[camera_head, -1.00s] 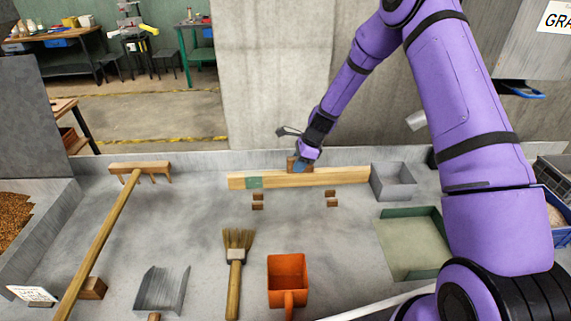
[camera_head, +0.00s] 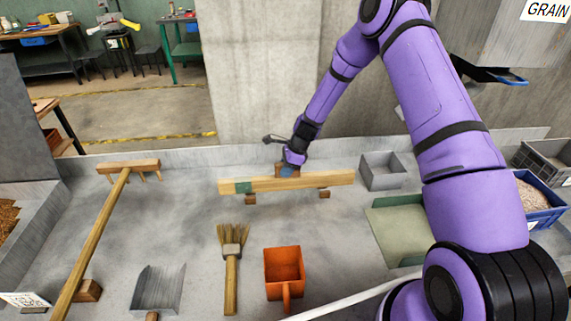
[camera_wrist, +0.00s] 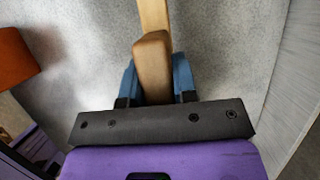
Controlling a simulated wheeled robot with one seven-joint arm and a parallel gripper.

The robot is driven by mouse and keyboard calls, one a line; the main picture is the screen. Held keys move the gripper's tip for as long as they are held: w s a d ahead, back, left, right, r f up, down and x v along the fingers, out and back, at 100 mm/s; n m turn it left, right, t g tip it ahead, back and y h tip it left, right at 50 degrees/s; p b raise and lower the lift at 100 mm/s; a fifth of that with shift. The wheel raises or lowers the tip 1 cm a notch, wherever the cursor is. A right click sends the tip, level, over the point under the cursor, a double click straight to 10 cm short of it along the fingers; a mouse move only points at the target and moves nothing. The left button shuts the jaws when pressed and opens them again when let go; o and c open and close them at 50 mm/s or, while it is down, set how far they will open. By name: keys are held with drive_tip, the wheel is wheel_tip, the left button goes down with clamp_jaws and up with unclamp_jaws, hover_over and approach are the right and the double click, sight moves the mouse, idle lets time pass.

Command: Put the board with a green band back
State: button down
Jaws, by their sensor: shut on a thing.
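The long pale wooden board (camera_head: 320,181) has a green band (camera_head: 243,187) near its left end. My gripper (camera_head: 288,171) is shut on the brown wooden handle at the board's middle. In the wrist view, the blue fingers of my gripper (camera_wrist: 155,76) lie on both sides of the brown handle (camera_wrist: 152,55), and part of the pale board (camera_wrist: 153,14) shows beyond it. Two small brown wooden rests stand on the bench, a left one (camera_head: 250,199) and a right one (camera_head: 324,194). The board hides their upper parts; I cannot tell whether it touches them.
A grey metal box (camera_head: 383,171) stands right of the board, with a green tray (camera_head: 395,232) in front of it. A brush (camera_head: 232,262), an orange scoop (camera_head: 284,272) and a grey dustpan (camera_head: 158,288) lie nearer. A long-handled wooden rake (camera_head: 108,205) lies left.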

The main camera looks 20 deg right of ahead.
drive_tip(key=shift+f, duration=1.85)
drive_tip(key=shift+f, duration=0.3)
drive_tip(key=c, duration=0.8)
unclamp_jaws()
